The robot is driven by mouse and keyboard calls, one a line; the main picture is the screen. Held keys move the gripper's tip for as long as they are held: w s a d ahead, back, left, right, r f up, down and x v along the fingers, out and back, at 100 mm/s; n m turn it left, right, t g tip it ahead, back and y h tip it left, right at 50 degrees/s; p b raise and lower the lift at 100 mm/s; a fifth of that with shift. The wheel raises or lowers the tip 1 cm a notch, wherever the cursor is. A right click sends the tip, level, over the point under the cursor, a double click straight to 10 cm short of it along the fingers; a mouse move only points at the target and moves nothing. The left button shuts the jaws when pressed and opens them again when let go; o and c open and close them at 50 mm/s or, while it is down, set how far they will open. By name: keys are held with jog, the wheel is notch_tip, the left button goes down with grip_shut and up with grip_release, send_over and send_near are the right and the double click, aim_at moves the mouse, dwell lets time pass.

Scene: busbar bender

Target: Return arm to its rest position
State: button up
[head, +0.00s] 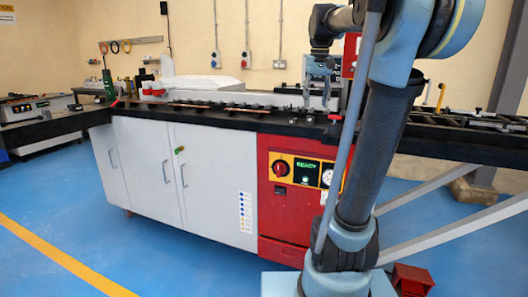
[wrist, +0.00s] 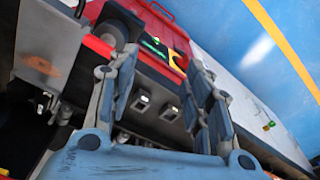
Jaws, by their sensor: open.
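My gripper (head: 318,94) points downward above the black worktop of the busbar bender, in the upper right of the head view. In the wrist view my gripper (wrist: 163,72) has its two blue-grey fingers spread apart, with nothing between them. My arm rises from the lower right of the head view, bends at the top and reaches left over the machine. The busbar bender (head: 215,180) has white cabinet doors and a red control panel (head: 291,215) with a red knob and a gauge. My arm hides part of the panel and worktop.
A copper-coloured bar (head: 235,109) lies along the worktop. A red box (head: 349,55) stands close to the right of my gripper. Roller rails (head: 470,125) extend to the right behind my arm. The blue floor (head: 150,250) in front of the cabinet is clear.

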jog(key=s+f, duration=1.2)
jog(key=f, duration=0.4)
jog(key=s+f+t, duration=0.1)
jog(key=s+f, duration=1.2)
jog(key=f, duration=0.4)
jog(key=shift+w+f, duration=0.1)
jog(key=shift+f, duration=0.05)
jog(key=shift+w+f, duration=0.15)
jog(key=shift+w, duration=0.2)
